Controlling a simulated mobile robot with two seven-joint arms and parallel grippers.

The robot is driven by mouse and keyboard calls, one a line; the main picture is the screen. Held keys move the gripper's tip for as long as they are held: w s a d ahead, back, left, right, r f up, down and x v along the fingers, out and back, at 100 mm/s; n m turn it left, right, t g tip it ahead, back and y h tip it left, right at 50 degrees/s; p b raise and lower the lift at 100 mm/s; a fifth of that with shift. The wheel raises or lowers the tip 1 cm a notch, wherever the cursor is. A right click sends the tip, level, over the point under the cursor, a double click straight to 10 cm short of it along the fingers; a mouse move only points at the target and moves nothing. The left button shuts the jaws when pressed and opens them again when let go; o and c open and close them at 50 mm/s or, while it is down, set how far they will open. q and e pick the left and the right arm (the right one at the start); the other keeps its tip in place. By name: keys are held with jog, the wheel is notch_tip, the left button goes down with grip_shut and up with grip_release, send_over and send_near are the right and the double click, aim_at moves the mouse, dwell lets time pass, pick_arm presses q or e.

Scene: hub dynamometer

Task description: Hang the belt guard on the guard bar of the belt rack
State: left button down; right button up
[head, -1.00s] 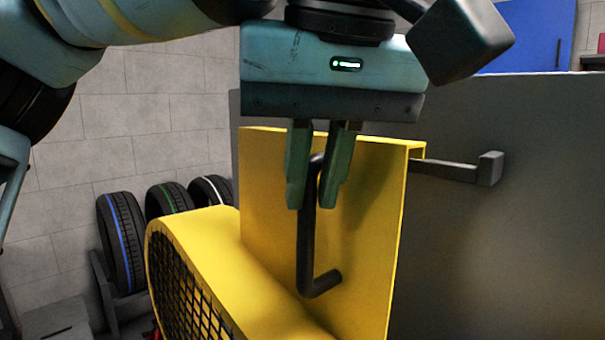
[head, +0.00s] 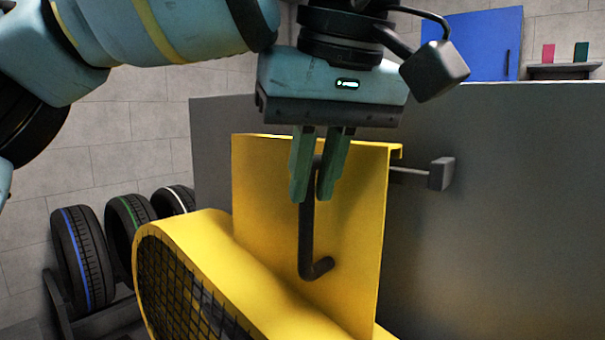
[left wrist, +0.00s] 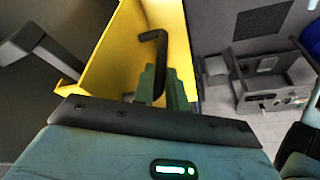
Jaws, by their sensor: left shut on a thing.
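The yellow belt guard (head: 265,240) hangs upright from my left gripper (head: 316,200) in the head view. It has a flat back plate with a folded top lip and a rounded front with black mesh. My left gripper is shut on the guard's dark bent handle (head: 306,235); the handle also shows in the left wrist view (left wrist: 157,60). The grey guard bar (head: 410,175) with its square end (head: 441,174) sticks out past the plate's right edge, just below the lip. The plate hides the rest of the bar. I cannot tell whether lip and bar touch. My right gripper is out of view.
A large grey panel (head: 500,220) stands behind the guard and bar. Several tyres with coloured stripes (head: 85,255) stand on a low rack at the left. A blue cabinet (head: 470,45) and a small shelf (head: 565,71) are on the far wall.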

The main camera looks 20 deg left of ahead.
pick_arm(q)
jog(key=shift+w+d+f, duration=0.25)
jog(key=shift+w+f, duration=0.5)
jog(key=shift+w, duration=0.05)
jog(key=c, duration=1.3)
grip_release()
jog(key=shift+c, duration=0.2)
jog(key=shift+f, duration=0.2)
jog(key=v, duration=0.8)
